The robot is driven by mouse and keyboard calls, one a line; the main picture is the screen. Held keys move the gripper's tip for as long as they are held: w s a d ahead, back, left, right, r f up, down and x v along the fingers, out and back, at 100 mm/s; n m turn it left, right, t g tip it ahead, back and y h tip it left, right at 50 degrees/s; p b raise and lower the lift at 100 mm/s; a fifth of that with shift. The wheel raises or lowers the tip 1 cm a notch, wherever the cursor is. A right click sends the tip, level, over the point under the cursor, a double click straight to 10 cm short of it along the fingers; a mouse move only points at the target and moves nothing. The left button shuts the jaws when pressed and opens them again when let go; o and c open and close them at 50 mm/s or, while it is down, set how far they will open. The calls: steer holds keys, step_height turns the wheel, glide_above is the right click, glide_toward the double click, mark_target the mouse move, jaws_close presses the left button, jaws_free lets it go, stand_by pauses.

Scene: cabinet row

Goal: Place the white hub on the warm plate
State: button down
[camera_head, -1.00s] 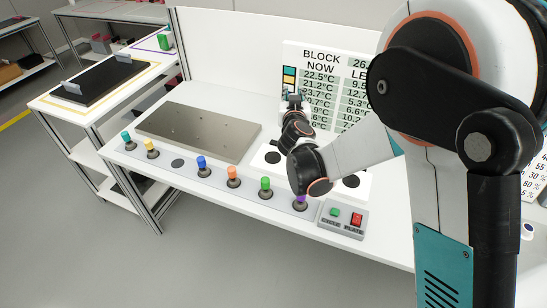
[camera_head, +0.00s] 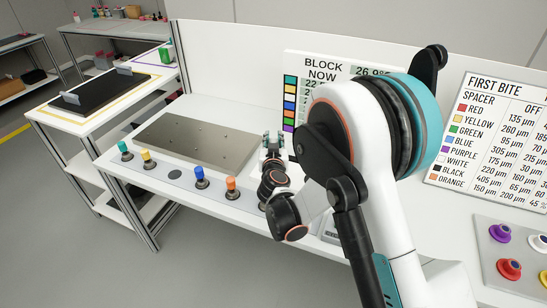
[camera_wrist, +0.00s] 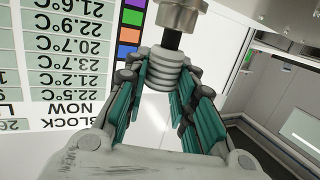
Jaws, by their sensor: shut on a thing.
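My gripper (camera_head: 273,140) is beside the right end of the grey metal warm plate (camera_head: 195,142) in the head view. In the wrist view my gripper (camera_wrist: 164,75) has its teal fingers shut around the pale ribbed grip of the white hub (camera_wrist: 163,60). A black neck and a grey metal collar extend from that grip. The hub hangs in the air in the wrist view, and I cannot make it out in the head view. The warm plate shows several small marks or holes and carries no hub.
Teal (camera_head: 124,150), yellow (camera_head: 147,159), blue (camera_head: 201,177) and orange (camera_head: 232,187) hubs stand along the front strip, with an empty dark spot (camera_head: 174,174) among them. A temperature board (camera_head: 325,68) stands behind my arm. A side table holds a black tray (camera_head: 103,86).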

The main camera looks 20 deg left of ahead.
steer(key=shift+f+b, duration=0.85)
steer(key=shift+f, duration=1.65)
steer(key=shift+f, duration=0.1)
steer(key=c, duration=1.3)
jaws_free()
steer(key=shift+c, duration=0.2)
